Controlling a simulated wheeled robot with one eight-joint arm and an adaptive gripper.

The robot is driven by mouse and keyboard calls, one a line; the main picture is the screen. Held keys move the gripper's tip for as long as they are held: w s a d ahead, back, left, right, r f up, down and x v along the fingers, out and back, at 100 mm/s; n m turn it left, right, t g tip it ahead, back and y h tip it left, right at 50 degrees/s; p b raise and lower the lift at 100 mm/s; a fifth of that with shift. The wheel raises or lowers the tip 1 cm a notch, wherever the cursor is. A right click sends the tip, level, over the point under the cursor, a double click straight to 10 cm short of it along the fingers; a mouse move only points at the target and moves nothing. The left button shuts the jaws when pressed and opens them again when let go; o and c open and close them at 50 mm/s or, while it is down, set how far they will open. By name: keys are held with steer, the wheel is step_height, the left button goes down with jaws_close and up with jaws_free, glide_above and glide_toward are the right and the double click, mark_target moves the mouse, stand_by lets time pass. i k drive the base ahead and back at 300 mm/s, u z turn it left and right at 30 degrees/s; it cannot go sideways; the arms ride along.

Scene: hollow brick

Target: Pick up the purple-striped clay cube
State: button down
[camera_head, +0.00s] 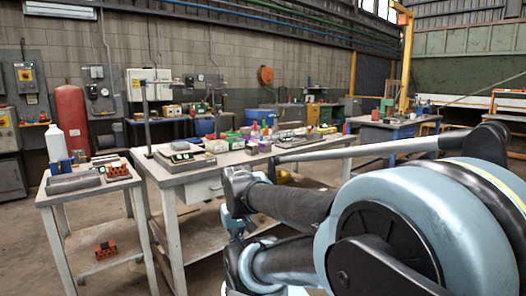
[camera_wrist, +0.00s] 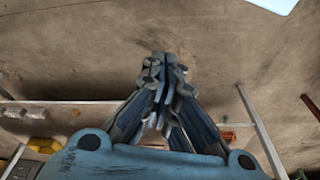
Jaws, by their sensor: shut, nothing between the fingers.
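A small purple-tinted block (camera_head: 265,146) sits among other items on the long workbench in the head view. It is too small for me to make out stripes or be sure it is the clay cube. No purple cube shows in the wrist view.
The long workbench (camera_head: 172,179) is crowded. A small side table (camera_head: 60,196) at left holds a white bottle (camera_head: 54,143) and an orange hollow brick (camera_head: 117,170). Another orange brick (camera_head: 105,249) lies on the side table's lower shelf.

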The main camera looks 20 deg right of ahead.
mark_target(265, 146)
steer(key=z, duration=0.6)
steer(key=i, duration=1.4)
steer(key=z, duration=0.55)
